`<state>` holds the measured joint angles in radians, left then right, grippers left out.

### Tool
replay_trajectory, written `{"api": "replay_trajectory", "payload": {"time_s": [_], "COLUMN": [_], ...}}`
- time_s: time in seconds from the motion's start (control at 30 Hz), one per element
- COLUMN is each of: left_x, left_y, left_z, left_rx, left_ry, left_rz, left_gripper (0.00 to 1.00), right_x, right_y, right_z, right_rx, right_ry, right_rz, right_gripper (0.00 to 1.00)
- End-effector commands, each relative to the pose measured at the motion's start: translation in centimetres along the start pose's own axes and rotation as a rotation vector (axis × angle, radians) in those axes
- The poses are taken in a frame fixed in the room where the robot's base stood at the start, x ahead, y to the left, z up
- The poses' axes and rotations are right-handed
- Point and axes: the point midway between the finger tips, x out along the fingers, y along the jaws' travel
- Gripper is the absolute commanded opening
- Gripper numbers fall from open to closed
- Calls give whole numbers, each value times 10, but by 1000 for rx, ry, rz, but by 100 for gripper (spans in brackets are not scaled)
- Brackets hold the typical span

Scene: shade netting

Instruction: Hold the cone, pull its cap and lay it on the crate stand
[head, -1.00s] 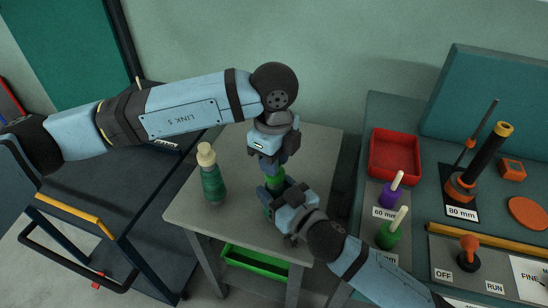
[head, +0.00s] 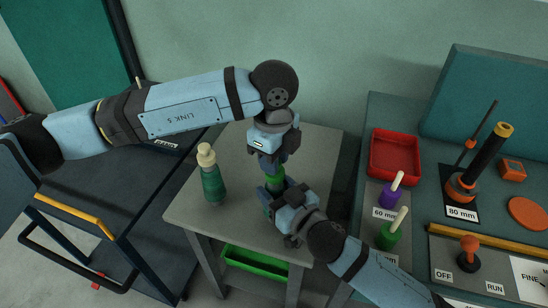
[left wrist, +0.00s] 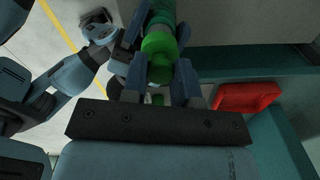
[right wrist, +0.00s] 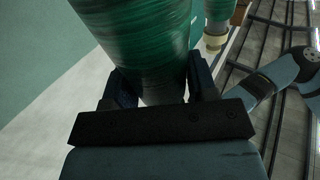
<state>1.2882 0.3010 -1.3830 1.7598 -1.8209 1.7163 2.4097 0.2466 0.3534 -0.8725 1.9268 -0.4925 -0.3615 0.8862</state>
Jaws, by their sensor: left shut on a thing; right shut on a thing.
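The cone, wound with teal-green thread, fills the top of the right wrist view (right wrist: 145,40). My right gripper (head: 275,203) is shut on its pale lower part, above the grey crate stand (head: 240,148). My left gripper (head: 272,172) is directly above the right one and shut on the bright green cap (head: 276,180), which also shows between its fingers in the left wrist view (left wrist: 158,48). The fingers hide much of the cap and cone in the head view, and I cannot tell whether the two still touch.
A second teal cone with a cream top (head: 212,178) stands upright on the stand's left side. A green crate (head: 256,262) sits below the top. The right bench holds a red tray (head: 395,157), purple and green pegs and a black post (head: 488,155). The stand's back is free.

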Motion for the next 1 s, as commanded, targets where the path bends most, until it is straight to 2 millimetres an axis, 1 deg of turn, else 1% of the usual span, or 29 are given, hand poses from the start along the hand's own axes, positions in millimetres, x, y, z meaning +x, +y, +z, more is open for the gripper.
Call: {"api": "replay_trajectory", "payload": {"time_s": [0.5,0.87,1.0], "left_x": [-18,-20,-27], "left_y": [0,0,0], "left_z": [0,0,0], "left_rx": [0,0,0], "left_ry": [0,0,0], "left_rz": [0,0,-2], "left_gripper": [0,0,0], "right_x": [0,0,0], "right_y": [0,0,0], "right_z": [0,0,0], "right_rx": [0,0,0], "right_ry": [0,-1,0], "right_rz": [0,0,0], "right_gripper": [10,10,10]}}
